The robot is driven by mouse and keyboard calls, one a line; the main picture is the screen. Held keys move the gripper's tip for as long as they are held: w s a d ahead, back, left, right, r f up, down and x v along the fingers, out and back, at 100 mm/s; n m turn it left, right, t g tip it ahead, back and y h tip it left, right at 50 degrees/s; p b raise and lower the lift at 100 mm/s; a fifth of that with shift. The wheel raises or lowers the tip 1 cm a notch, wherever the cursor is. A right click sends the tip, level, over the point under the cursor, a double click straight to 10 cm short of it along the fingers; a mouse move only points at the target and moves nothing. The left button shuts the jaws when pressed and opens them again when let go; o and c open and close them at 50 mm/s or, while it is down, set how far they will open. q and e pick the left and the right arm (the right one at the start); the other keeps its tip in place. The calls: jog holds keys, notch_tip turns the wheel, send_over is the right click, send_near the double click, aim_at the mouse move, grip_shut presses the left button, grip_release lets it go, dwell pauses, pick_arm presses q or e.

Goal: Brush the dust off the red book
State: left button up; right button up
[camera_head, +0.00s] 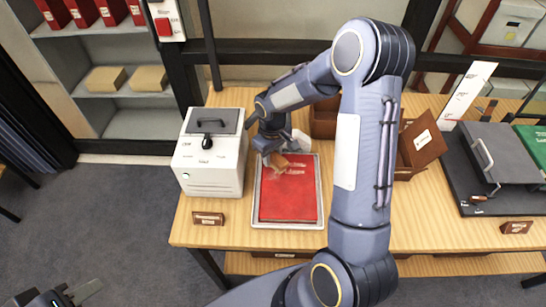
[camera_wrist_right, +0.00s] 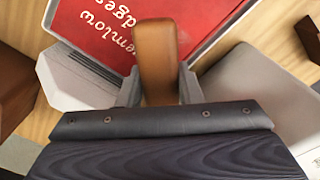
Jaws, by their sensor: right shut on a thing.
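The red book (camera_head: 290,205) lies flat in a shallow pale tray (camera_head: 256,222) on the wooden table. A brownish, dusty-looking patch and white lettering show near its far end. My right gripper (camera_head: 275,157) is over that far end, shut on the brush (camera_head: 279,161). In the right wrist view the brush's brown handle (camera_wrist_right: 157,58) stands between the two grey fingers, with the red cover (camera_wrist_right: 110,25) beyond it. The bristles are hidden there, so I cannot tell if they touch the book. My left gripper (camera_head: 60,296) is at the bottom left, its fingers apart and empty, away from the table.
A white box (camera_head: 210,170) with a dark-handled lid stands left of the tray. A small brown label (camera_head: 208,218) is in front of it. A brown box (camera_head: 420,143) stands right, partly behind my right arm. A dark grey box (camera_head: 500,152) is further right.

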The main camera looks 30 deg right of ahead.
jog(key=shift+r, duration=0.65)
jog(key=shift+w+r+p, duration=0.2)
jog(key=shift+r+p, duration=0.45)
jog(key=shift+p, duration=0.05)
jog(key=shift+s+r+p, duration=0.1)
jog(key=shift+r+p, duration=0.6)
jog(key=shift+r, duration=0.5)
